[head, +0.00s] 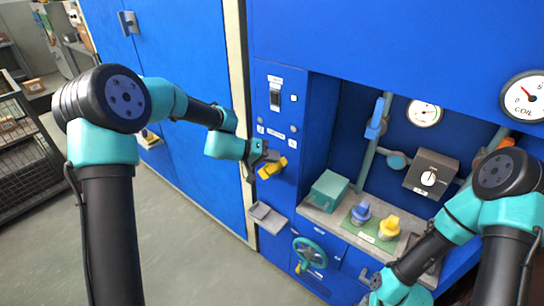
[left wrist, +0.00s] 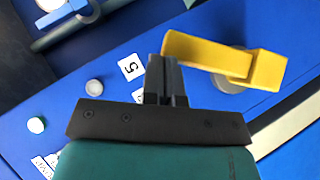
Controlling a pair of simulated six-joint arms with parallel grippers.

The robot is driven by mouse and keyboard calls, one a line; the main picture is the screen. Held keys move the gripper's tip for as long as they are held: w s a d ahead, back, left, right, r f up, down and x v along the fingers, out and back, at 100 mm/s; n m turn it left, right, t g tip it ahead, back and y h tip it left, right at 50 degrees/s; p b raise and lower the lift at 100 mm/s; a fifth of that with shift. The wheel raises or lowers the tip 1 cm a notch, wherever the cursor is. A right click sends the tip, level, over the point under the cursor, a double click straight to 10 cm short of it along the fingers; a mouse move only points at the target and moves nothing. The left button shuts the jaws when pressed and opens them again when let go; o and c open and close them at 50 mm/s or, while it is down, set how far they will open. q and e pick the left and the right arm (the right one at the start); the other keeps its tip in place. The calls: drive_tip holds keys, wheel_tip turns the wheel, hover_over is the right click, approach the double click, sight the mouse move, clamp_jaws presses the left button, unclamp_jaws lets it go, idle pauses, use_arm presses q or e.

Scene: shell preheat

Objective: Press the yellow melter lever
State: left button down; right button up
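The yellow lever (head: 272,168) sticks out from the blue cabinet's narrow front panel. In the left wrist view the lever (left wrist: 225,62) is a yellow bar on a round grey pivot, its free end just beyond my fingertips. My left gripper (head: 262,155) is at the lever in the head view. Its two dark fingers (left wrist: 166,72) are together, with nothing seen between them. I cannot tell whether they touch the lever. My right arm is at the lower right, low by the bench; its fingers are not clearly seen.
Above the lever are a black switch (head: 275,95) and small buttons. Below is a grey tray (head: 267,216), with a green handwheel (head: 309,253) to its right. The bench recess holds a green box (head: 328,190), a blue-topped item (head: 361,211) and a yellow-topped item (head: 389,228).

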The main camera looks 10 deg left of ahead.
idle(0.3)
use_arm(q)
drive_tip(key=w+r+v, duration=0.2)
drive_tip(key=v, duration=1)
drive_tip(key=shift+a, duration=0.4)
